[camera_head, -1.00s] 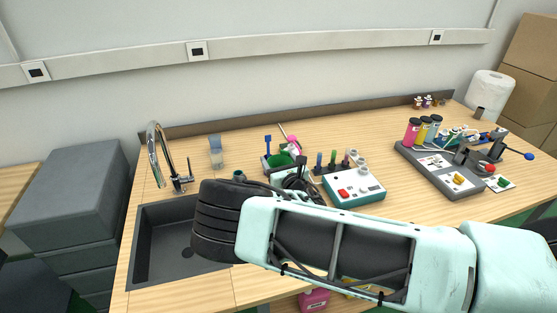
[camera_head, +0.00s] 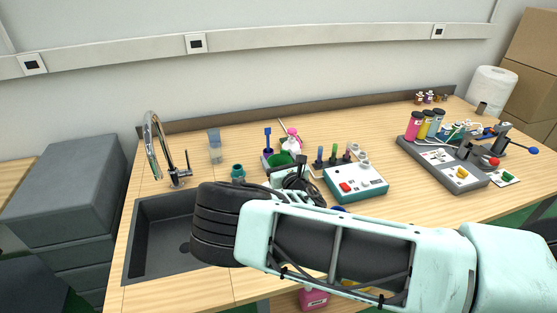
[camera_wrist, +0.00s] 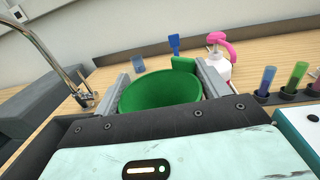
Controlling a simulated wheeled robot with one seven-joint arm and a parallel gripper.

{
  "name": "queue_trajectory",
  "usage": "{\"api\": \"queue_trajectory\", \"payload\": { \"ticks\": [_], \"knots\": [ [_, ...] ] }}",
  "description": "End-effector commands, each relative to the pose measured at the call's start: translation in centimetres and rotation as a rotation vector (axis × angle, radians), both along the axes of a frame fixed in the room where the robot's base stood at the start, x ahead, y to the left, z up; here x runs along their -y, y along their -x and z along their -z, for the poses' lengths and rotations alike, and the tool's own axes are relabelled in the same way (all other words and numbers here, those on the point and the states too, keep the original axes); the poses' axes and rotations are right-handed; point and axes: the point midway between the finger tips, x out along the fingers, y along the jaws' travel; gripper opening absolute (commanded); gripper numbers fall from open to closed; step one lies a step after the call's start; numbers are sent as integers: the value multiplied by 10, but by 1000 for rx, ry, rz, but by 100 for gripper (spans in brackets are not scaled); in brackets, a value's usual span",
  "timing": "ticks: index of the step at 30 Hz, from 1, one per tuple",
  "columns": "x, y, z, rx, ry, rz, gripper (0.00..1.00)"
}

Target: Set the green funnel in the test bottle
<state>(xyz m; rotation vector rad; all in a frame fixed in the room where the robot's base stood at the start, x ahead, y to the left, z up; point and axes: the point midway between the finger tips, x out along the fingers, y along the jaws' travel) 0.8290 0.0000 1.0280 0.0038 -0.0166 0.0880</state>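The green funnel (camera_wrist: 160,91) fills the gap between the two grey fingers of my gripper (camera_wrist: 165,88) in the wrist view. Both fingers lie against its sides, and its upright green tab (camera_wrist: 184,64) is beside the right finger. My gripper's palm hides the funnel's lower part and spout. A small teal bottle (camera_head: 238,173), perhaps the test bottle, stands on the bench left of my gripper. It cannot be made out in the wrist view.
A white spray bottle with a pink top (camera_head: 292,142) and a blue-handled tool (camera_head: 268,140) stand behind my gripper. A tube rack and a white-and-teal device (camera_head: 355,184) are to the right. The sink (camera_head: 150,240) and tap (camera_head: 160,150) are to the left.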

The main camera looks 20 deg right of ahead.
Motion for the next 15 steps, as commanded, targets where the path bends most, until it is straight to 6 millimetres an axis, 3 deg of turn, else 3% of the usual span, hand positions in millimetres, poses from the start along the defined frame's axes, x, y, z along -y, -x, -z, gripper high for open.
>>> {"api": "queue_trajectory", "payload": {
  "ticks": [1,3,15],
  "knots": [
    [0,0,0,0,0,0,85],
    [0,0,0,0,0,0,100],
    [1,10,2,-1,0,1,100]
  ]
}}
